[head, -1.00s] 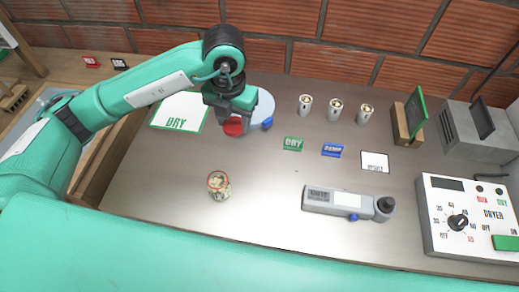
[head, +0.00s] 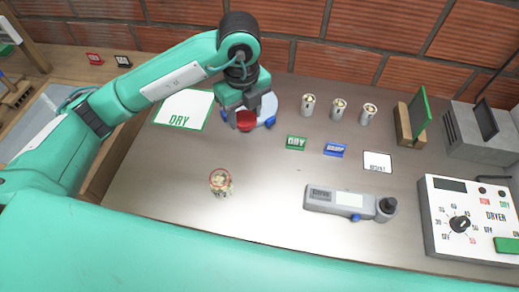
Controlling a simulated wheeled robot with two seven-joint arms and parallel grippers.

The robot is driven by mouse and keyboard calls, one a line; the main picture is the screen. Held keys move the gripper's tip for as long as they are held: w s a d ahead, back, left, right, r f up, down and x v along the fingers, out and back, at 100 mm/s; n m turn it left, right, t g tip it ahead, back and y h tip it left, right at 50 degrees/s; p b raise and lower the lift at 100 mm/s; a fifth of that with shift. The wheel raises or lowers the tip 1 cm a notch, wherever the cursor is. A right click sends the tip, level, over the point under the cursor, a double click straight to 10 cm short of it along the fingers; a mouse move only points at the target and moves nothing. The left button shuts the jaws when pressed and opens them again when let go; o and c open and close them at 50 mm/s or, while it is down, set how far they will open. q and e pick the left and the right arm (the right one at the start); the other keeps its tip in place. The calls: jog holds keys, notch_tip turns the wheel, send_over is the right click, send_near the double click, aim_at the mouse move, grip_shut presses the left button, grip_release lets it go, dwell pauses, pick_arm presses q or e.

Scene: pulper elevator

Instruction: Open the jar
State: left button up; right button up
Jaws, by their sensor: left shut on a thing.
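A small glass jar (head: 221,183) stands on the table left of centre, upright, with light-coloured contents showing inside and a reddish rim. My left gripper (head: 246,115) is beyond the jar, farther back on the table, pointing down. It is shut on a round red lid (head: 246,123), which shows below its fingers. I cannot tell whether the lid touches the table or the dish. My right gripper is not in view.
A DRY mat (head: 184,109) lies left of the gripper. Several small cups (head: 338,108) stand at the back. A grey scale-like device (head: 340,200) lies front right, and the dryer panel (head: 470,215) is at far right. The table around the jar is clear.

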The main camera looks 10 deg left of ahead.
aim_at(248, 164)
pick_arm(q)
notch_tip(248, 164, down, 19)
jog(key=p, duration=0.3)
jog(key=shift+f+p, duration=0.2)
jog(key=shift+p, duration=0.2)
jog(key=shift+f, duration=0.2)
jog(key=shift+f, duration=0.25)
jog(key=o, duration=1.1)
jog(key=shift+r, duration=0.1)
